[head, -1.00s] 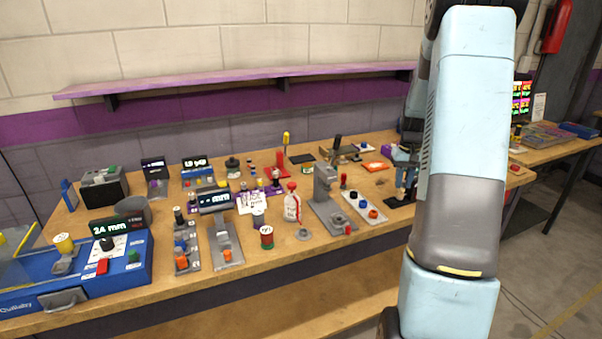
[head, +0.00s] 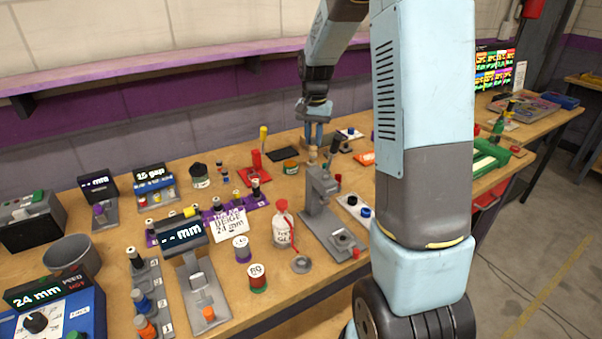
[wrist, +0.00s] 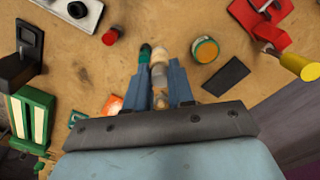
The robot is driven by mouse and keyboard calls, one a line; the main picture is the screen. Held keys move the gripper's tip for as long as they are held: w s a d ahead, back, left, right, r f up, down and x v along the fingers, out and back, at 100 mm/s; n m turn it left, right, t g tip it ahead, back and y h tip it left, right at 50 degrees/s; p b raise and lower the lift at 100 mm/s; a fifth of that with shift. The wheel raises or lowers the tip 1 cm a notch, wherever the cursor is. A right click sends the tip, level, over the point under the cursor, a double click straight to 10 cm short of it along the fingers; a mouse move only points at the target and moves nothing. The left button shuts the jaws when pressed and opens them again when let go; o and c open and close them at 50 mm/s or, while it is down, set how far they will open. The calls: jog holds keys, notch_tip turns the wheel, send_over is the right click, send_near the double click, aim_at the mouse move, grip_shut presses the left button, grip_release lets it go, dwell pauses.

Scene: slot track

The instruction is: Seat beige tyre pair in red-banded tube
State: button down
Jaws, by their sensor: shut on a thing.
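My gripper (wrist: 161,84) points down over the bench; its two blue fingers are shut on a pale beige piece (wrist: 159,74) with a greyish middle. In the head view my gripper (head: 315,128) is at the far side of the bench, and a beige piece (head: 313,153) shows just below the fingertips. I cannot tell whether it touches the bench. I cannot pick out the red-banded tube for certain. A small red and green cylinder with a white labelled top (head: 258,277) stands near the front edge.
An orange and green round tin (wrist: 205,48) and a dark pad (wrist: 226,76) lie right of the fingers in the wrist view. A grey press (head: 322,200), a white glue bottle (head: 284,228) and a purple rack (head: 228,205) crowd the bench. A purple shelf (head: 170,62) runs along the wall.

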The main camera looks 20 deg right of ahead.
aim_at(313, 157)
notch_tip(313, 157, down, 5)
jog(key=shift+a+f, duration=0.1)
jog(key=shift+f, duration=2.3)
jog(key=shift+f, duration=0.1)
jog(key=c, duration=1)
grip_release()
